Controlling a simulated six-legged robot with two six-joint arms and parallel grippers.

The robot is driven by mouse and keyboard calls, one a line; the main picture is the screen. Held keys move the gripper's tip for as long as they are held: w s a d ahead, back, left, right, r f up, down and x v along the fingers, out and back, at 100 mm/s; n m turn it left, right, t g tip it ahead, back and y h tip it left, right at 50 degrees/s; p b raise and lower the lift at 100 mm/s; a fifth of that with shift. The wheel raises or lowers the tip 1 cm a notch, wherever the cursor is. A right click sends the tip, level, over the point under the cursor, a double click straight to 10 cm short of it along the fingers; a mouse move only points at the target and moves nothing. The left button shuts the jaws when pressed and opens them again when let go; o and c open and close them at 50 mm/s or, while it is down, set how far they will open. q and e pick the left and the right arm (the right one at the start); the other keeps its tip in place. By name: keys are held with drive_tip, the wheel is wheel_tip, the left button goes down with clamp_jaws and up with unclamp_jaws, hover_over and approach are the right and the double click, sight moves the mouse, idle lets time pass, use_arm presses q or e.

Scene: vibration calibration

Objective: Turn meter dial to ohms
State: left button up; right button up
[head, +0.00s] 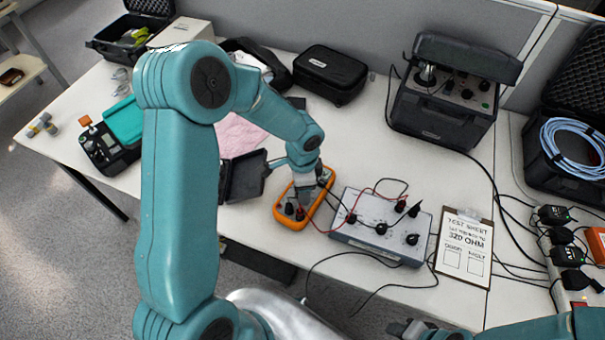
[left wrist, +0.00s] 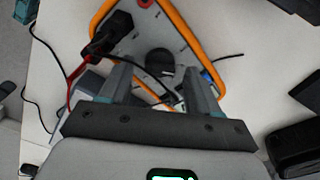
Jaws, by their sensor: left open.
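The orange-rimmed meter (head: 292,222) lies on the table in the middle of the head view, with dark plugs (head: 295,210) in its near end. My left gripper (head: 307,186) is over its far part and hides the dial in that view. In the left wrist view the meter (left wrist: 187,35) fills the top, with its black round dial (left wrist: 160,60) between and just beyond the fingertips of my open left gripper (left wrist: 163,78). I cannot tell whether the fingers touch the dial. My right gripper (head: 412,328) is partly in view at the bottom edge, away from the meter.
A grey box with black knobs (head: 375,238) stands right of the meter, joined by red and black leads. A clipboard test sheet (head: 465,248) reads 320 OHM. A black open case (head: 245,176) lies left of the meter. Loose cables cross the table's front.

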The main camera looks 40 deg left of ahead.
use_arm(q)
wheel_tip(320, 180, up, 16)
idle(0.3)
drive_tip(key=f+n+b, duration=0.2)
drive_tip(key=f+n, duration=0.3)
drive_tip(key=n, duration=0.1)
drive_tip(key=f+n+b, duration=0.2)
drive_tip(key=f+n, duration=0.4)
drive_tip(key=f+n+b, duration=0.2)
drive_tip(key=f+n, duration=0.3)
drive_tip(key=n, duration=0.1)
drive_tip(key=shift+s+d+f, duration=0.2)
drive_tip(key=shift+s+f, duration=0.15)
drive_tip(key=shift+f, duration=0.05)
